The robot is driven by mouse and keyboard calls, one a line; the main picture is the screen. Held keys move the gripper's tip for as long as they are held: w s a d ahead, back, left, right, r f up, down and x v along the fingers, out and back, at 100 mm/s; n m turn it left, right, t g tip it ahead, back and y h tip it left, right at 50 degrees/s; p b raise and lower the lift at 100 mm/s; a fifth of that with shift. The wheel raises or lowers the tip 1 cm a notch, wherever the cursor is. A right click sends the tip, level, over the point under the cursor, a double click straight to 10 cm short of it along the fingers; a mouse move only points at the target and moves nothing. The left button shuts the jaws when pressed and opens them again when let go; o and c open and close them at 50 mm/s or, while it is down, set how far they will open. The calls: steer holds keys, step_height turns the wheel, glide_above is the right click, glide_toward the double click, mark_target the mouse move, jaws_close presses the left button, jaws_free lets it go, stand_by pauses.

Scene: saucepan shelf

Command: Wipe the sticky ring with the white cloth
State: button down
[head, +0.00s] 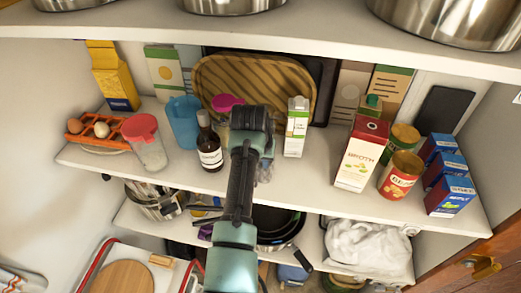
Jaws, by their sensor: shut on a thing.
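My gripper (262,160) is over the middle of the upper shelf, seen from behind. My wrist and forearm hide most of its fingers. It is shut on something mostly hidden. A small greyish, clear-looking patch (265,173) shows just below and right of the wrist; I cannot tell what it is. A crumpled white cloth-like heap (367,248) lies on the lower shelf at right; I cannot tell whether it is cloth or a bag. No sticky ring is visible; my arm covers part of the shelf.
A dark bottle (209,147) stands close left of my gripper, with a pink-lidded jar (226,105) behind. A white carton (296,128) stands close right. A broth box (362,155) and cans are farther right. The shelf front (310,185) right of my arm is bare.

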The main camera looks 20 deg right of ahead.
steer(key=shift+s+a+p, duration=0.3)
steer(key=shift+s+a, duration=0.05)
steer(key=shift+s, duration=0.1)
steer(key=shift+s+a+p, duration=0.5)
steer(key=shift+s+p, duration=0.3)
steer(key=shift+p, duration=0.35)
steer(key=shift+s+a+f+p, duration=0.25)
steer(key=shift+s+a+p, duration=0.25)
steer(key=shift+s, duration=0.25)
steer(key=shift+s+a+r+p, duration=0.1)
steer(key=shift+s+a+p, duration=0.4)
steer(key=shift+s+p, duration=0.55)
steer(key=shift+s+a+p, duration=0.25)
steer(key=shift+a+p, duration=0.1)
steer(key=shift+p, duration=0.15)
